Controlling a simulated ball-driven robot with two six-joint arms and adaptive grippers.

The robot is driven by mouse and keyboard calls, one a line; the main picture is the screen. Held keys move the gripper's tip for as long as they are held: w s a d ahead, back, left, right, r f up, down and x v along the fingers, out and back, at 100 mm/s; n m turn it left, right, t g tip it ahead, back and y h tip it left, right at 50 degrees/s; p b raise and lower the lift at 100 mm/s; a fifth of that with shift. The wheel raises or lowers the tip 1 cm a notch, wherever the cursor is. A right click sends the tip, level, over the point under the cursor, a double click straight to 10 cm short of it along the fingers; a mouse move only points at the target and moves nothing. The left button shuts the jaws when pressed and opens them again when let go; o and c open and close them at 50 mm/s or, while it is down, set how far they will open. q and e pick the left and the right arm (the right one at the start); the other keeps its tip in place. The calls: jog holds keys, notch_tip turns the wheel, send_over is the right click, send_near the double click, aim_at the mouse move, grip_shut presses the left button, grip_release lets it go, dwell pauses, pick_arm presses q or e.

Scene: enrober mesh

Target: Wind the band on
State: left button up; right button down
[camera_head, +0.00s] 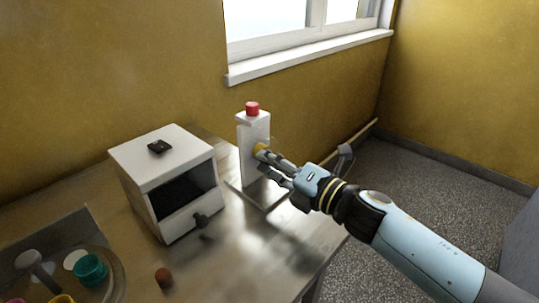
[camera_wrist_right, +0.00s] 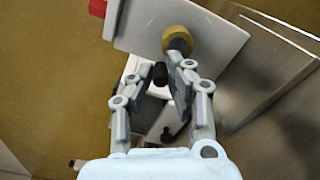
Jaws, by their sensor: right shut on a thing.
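A white upright stand (camera_head: 247,142) with a red button (camera_head: 252,108) on top stands near the table's back edge. On its side is a round yellow knob (camera_head: 260,148), which the right wrist view shows just beyond my fingertips (camera_wrist_right: 178,40). My right gripper (camera_head: 265,163) reaches in from the right, at the knob side of the stand. My left gripper is not in view.
A white box (camera_head: 165,150) with a dark front opening stands left of the stand. A teal cup (camera_head: 90,269) and other small items are on a round tray at the lower left. A brown ball (camera_head: 163,277) lies near the front. The table (camera_head: 255,240) before the stand is clear.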

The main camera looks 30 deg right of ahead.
jog(key=shift+w+d+r+m+p, duration=0.1)
jog(key=shift+d+r+m+p, duration=0.1)
jog(key=shift+m+p, duration=0.8)
jog(key=shift+d+r+m+p, duration=0.2)
jog(key=shift+m+p, duration=0.4)
jog(key=shift+m, duration=0.75)
jog(key=shift+w+d+r+m+p, duration=0.15)
jog(key=shift+r+m+p, duration=0.1)
jog(key=shift+m+p, duration=0.75)
jog(key=shift+s+m, duration=0.1)
jog(key=shift+m, duration=0.15)
jog(key=c, duration=1.3)
grip_release()
jog(key=v, duration=1.2)
jog(key=shift+d, duration=0.1)
